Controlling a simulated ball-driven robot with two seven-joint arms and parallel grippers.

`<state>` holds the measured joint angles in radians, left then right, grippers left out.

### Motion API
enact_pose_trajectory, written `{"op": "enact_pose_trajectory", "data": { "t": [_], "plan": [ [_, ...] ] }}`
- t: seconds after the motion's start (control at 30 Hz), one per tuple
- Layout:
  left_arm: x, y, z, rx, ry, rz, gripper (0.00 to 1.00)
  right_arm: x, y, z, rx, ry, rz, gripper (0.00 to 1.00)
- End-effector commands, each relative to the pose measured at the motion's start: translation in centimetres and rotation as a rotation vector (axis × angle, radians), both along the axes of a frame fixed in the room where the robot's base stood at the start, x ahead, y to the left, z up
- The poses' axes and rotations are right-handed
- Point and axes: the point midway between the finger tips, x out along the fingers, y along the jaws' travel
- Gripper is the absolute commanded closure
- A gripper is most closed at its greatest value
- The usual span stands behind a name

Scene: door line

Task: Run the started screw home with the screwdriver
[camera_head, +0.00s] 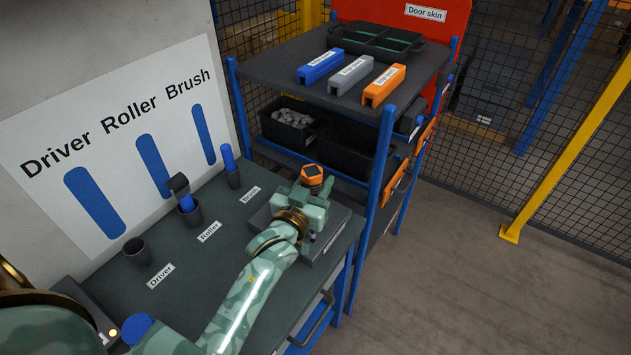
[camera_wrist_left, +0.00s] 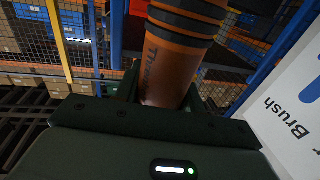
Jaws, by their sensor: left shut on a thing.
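The screwdriver has an orange and black handle, and its orange top (camera_head: 312,175) shows above my left gripper (camera_head: 313,196) in the head view. My left gripper is shut on the handle, which looks about upright in the head view. In the left wrist view the handle (camera_wrist_left: 172,65) fills the space between the fingers, with printed lettering on its side. The gripper is over a dark grey block (camera_head: 332,243) at the right side of the bench. The screw and the driver's tip cannot be made out, as the gripper and arm cover that spot. My right gripper is not in view.
The Driver cup (camera_head: 137,251) is empty. The roller (camera_head: 184,192) and brush (camera_head: 229,158) stand in their cups. A blue-post shelf (camera_head: 285,62) rises close behind the block, carrying blue, grey and orange pieces. Bench room is free around the name labels.

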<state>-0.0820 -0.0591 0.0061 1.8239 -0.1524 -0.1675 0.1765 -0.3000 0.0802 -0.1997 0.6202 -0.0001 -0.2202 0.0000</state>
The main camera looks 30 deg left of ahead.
Motion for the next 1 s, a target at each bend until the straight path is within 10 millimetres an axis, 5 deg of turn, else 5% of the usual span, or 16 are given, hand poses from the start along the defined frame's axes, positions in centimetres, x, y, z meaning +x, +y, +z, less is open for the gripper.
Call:
{"op": "enact_pose_trajectory", "data": {
  "t": [1.0],
  "plan": [
    [0.0, 0.0, -1.1, -0.001, -0.003, 0.0, 1.0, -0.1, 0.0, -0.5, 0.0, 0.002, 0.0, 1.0]
  ]
}}
